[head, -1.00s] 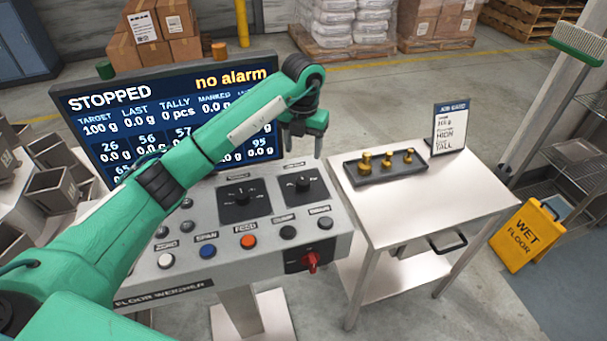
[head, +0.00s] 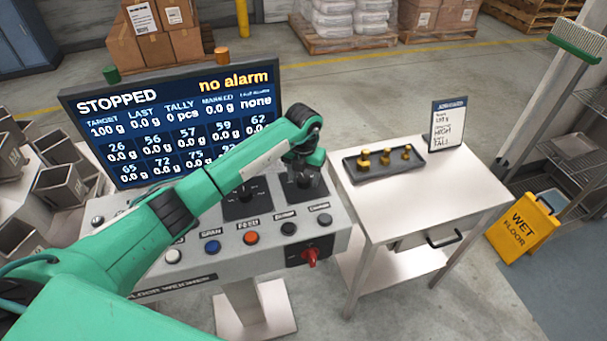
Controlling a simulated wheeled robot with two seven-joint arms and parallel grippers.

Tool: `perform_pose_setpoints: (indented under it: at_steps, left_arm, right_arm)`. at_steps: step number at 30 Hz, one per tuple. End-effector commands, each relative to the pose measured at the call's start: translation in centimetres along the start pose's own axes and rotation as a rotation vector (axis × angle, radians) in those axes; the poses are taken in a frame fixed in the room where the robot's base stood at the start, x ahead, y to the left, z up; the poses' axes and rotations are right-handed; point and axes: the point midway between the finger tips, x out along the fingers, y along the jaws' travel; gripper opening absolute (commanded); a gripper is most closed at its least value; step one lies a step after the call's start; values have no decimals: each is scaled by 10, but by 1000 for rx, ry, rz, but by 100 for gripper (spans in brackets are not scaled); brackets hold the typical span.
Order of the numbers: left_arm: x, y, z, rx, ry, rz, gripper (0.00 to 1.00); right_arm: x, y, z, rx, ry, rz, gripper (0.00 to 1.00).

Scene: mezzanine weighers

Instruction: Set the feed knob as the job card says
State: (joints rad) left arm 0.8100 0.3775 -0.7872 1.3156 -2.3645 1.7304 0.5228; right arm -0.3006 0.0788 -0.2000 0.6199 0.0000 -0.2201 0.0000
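The control panel (head: 190,262) carries two black dial plates with knobs. The left dial (head: 240,207) is partly in view below my arm, its lettering too small to read. The right dial (head: 312,192) is mostly covered by my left gripper (head: 303,178), which points down over its knob. The fingertips and knob blend together, so I cannot tell whether they touch or whether the fingers are closed. The job card (head: 447,125) stands on the side table; "HIGH" is legible on it, the rest only partly. My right gripper is out of view.
The screen (head: 130,103) reads STOPPED and no alarm. Several buttons, including an orange one (head: 250,238), and a red rotary switch (head: 310,255) sit on the panel's front. A tray (head: 365,174) of brass weights is on the side table (head: 420,200). A wet floor sign (head: 525,232) stands right.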

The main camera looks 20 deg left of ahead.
Motion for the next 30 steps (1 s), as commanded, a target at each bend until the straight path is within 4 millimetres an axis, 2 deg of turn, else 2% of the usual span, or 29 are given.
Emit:
perform_pose_setpoints:
  at_steps: [1, 6, 17, 23, 30]
  left_arm:
    - [0, 0, 0, 0, 0, 0, 47]
    - [0, 0, 0, 0, 0, 0, 14]
    - [1, 0, 1, 50, -2, 1, 14]
    - [4, 1, 1, 168, -3, 2, 14]
    - [5, 1, 2, 383, -4, 4, 14]
  right_arm:
    - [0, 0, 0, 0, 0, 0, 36]
    - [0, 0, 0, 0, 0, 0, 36]
    - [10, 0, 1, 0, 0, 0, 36]
    - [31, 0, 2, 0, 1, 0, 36]
    - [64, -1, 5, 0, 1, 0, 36]
